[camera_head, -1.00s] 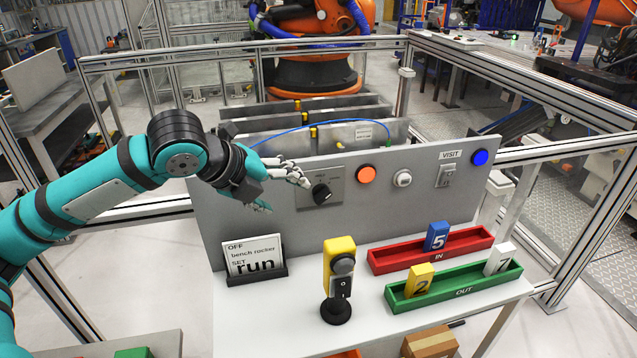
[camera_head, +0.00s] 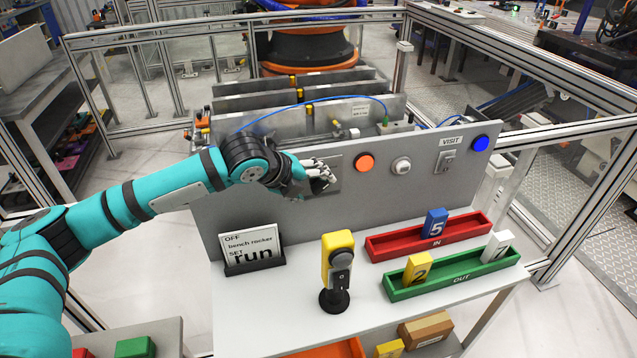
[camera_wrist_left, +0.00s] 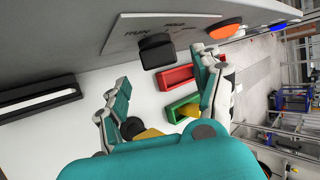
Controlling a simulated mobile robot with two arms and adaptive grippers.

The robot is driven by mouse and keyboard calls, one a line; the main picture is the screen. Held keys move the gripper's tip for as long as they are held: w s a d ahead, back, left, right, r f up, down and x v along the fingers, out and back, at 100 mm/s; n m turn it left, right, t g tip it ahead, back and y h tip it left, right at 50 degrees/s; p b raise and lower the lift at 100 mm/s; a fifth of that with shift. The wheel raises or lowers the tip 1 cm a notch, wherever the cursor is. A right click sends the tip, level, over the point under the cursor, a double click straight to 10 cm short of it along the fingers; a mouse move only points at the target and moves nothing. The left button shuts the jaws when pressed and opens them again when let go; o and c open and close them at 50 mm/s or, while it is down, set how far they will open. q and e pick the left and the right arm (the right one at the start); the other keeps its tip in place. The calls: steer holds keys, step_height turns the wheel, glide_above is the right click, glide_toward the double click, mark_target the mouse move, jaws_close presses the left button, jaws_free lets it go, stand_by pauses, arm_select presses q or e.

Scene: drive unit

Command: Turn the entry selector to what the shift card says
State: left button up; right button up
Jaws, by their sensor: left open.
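The entry selector is a black knob (camera_wrist_left: 157,50) on a light plate (camera_wrist_left: 150,25) fixed to the grey panel. Small lettering on the plate is hard to read. My left gripper (camera_wrist_left: 160,85) is open, its fingers spread to either side of the knob's line; I cannot tell whether they touch it. In the head view my left gripper (camera_head: 316,176) sits at the plate and mostly hides the knob, so its pointing direction is unclear. The shift card (camera_head: 249,246) stands in a black holder and reads "OFF bench rocker SET run". My right gripper is not in view.
An orange button (camera_head: 364,162), a white button (camera_head: 401,166), a VISIT rocker (camera_head: 447,162) and a blue button (camera_head: 480,144) are to the right. A yellow pendant (camera_head: 338,262), a red IN tray (camera_head: 385,252) and a green OUT tray (camera_head: 407,289) stand below.

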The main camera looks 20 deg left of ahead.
mark_target(320, 189)
arm_select(q)
steer(key=shift+x, duration=1.25)
steer(key=shift+w+d+f+p, duration=0.2)
steer(key=shift+w+p, duration=0.05)
steer(key=shift+p, duration=0.05)
steer(key=shift+w+f, duration=0.15)
steer(key=shift+f, duration=0.1)
steer(key=shift+c, duration=0.7)
steer(key=c, duration=1)
steer(key=shift+c, duration=0.2)
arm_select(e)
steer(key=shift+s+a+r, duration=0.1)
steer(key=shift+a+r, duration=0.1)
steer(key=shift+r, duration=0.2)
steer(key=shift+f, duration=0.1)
